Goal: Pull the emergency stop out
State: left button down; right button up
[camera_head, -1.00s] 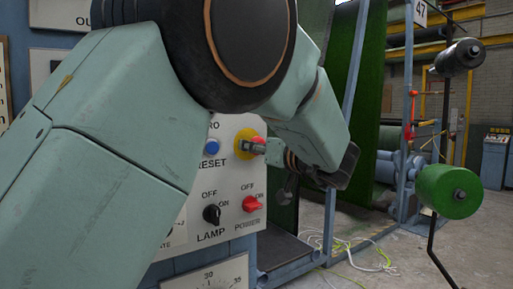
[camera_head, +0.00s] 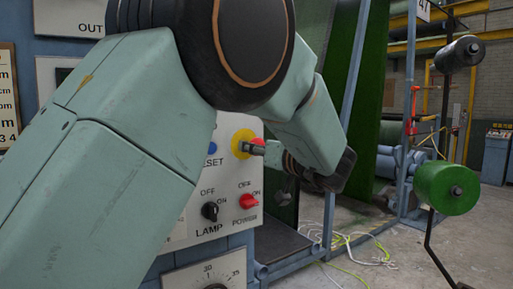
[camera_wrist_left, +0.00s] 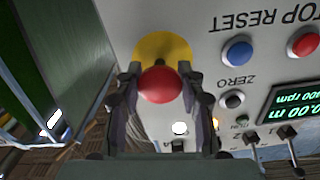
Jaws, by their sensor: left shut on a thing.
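The emergency stop is a red round knob (camera_wrist_left: 160,85) in front of a yellow disc (camera_wrist_left: 163,46) on the pale control panel. In the head view the yellow disc (camera_head: 241,141) shows on the panel's right part, with a sliver of red knob (camera_head: 259,142) beside it. My left gripper (camera_wrist_left: 161,78) is shut on the red knob, one finger on each side. In the head view my left gripper (camera_head: 257,149) reaches the knob from the right, and my left arm covers much of the panel. My right gripper is not in view.
A blue reset button (camera_wrist_left: 238,53), a red button (camera_wrist_left: 304,42) and a green display (camera_wrist_left: 296,106) are close by on the panel. Below the stop are the black lamp switch (camera_head: 210,211) and red power switch (camera_head: 249,201). A green roller (camera_head: 446,188) stands at right.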

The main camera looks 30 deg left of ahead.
pick_arm(q)
jog(key=shift+f, duration=0.15)
jog(key=c, duration=1.2)
grip_release()
jog(key=shift+d, duration=0.1)
jog(key=o, duration=0.4)
jog(key=shift+s+d+r, duration=0.15)
jog(key=shift+d+r, duration=0.1)
jog(key=shift+d, duration=0.1)
jog(key=shift+w+a+f, duration=0.15)
jog(key=shift+w+a, duration=0.05)
jog(key=shift+a, duration=0.25)
notch_tip(320, 180, up, 9)
jog(key=shift+f, duration=0.2)
jog(key=shift+r, duration=0.7)
jog(key=shift+d, duration=0.2)
jog(key=shift+a, duration=0.25)
